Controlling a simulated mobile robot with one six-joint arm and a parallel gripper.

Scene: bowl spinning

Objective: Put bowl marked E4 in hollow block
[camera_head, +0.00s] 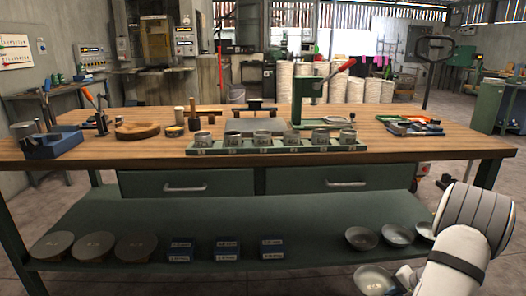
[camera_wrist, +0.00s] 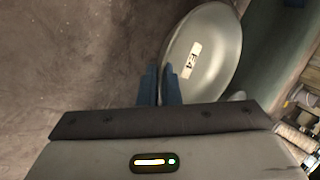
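The grey metal bowl marked E4 (camera_wrist: 215,55) is at the upper right of the wrist view, its label facing the camera. My gripper (camera_wrist: 161,84) has its two blue fingers close together on the bowl's left rim, which passes between them. In the head view the bowl (camera_head: 374,279) hangs at the lower right, below and in front of the lower shelf, beside my gripper (camera_head: 405,277).
The workbench (camera_head: 420,150) has a green press (camera_head: 307,100) behind the row. Its lower shelf (camera_head: 320,225) holds three bowls (camera_head: 361,238) at the right, blue labelled boxes (camera_head: 228,249) in the middle and round discs (camera_head: 94,246) at the left. Front bench edge and drawers stand above the shelf.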

